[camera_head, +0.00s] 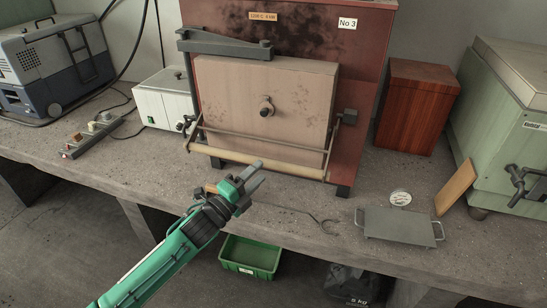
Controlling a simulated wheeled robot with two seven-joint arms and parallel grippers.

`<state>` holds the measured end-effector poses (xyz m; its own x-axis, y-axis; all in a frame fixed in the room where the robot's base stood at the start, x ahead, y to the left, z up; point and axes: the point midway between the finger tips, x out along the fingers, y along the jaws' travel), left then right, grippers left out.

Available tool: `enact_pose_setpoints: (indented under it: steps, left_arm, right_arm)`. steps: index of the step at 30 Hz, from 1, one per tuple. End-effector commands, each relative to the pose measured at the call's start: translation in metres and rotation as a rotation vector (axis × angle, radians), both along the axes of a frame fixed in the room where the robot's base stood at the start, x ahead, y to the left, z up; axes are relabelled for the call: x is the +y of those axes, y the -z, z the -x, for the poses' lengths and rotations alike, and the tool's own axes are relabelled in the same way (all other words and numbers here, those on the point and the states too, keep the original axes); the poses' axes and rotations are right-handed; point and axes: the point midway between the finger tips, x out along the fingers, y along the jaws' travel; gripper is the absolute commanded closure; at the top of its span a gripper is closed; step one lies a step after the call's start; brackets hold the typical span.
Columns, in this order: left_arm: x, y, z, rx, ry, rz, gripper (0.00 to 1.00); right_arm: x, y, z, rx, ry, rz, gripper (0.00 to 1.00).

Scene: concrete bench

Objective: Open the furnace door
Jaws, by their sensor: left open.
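The furnace (366,50) is a dark red cabinet labelled No 3 at the back of the bench. Its pale beige door (235,95) stands upright against the front and looks closed, with a small round fitting (266,110) in the middle. A pale handle bar (225,154) runs across the bottom of the door on metal side arms. My left gripper (259,174) is open and empty, its fingers pointing up and right near the bar's middle. I cannot tell whether it touches the bar. My right gripper is not in view.
A wooden box (416,105) and green machine (510,110) stand right. A white box (165,100) stands left. A green bin (249,257) is below the bench.

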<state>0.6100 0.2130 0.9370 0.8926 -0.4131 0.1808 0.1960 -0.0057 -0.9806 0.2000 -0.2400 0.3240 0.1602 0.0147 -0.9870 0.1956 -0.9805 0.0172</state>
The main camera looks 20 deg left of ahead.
Motion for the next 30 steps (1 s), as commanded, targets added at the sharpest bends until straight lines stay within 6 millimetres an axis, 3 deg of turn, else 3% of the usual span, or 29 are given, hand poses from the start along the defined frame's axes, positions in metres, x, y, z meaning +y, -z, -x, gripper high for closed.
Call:
enact_pose_setpoints:
  steps: [12,26,30]
  left_arm:
    - [-0.026,-0.012,-0.054,0.000,0.000,0.001,0.54]
    - [-0.030,-0.013,-0.065,0.001,0.000,0.002,0.54]
    - [-0.030,-0.013,-0.064,0.000,0.000,0.001,0.78]
  right_arm:
    - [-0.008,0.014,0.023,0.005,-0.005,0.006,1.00]
    - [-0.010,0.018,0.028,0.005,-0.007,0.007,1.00]
    - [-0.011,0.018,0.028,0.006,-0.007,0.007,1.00]
